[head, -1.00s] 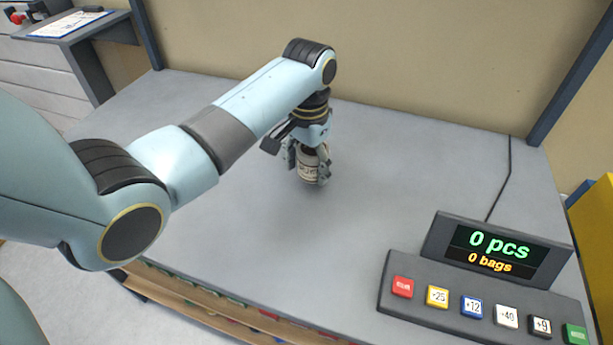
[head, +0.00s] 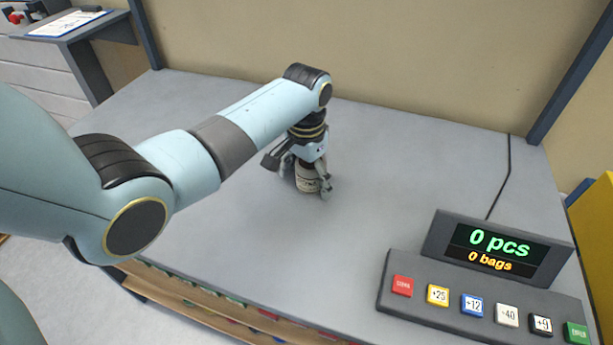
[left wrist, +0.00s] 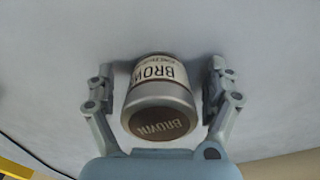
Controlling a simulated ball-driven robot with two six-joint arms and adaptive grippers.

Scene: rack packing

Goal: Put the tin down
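The tin (head: 307,178) is a small can with a pale label and a brown lid. It stands on the grey table (head: 230,215) in the head view. In the left wrist view the tin (left wrist: 158,95) shows its "BROWN" label and lid between the fingers. My left gripper (head: 307,184) is around the tin from above, and its fingers are spread. In the left wrist view the left gripper (left wrist: 158,85) has a gap on each side of the tin, so it is open and not touching it. My right gripper is not in view.
A counter display (head: 497,248) reading "0 pcs" and "0 bags" stands at the right, with a button panel (head: 480,305) in front. A cable (head: 508,170) runs behind the display. The middle and back of the table are clear.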

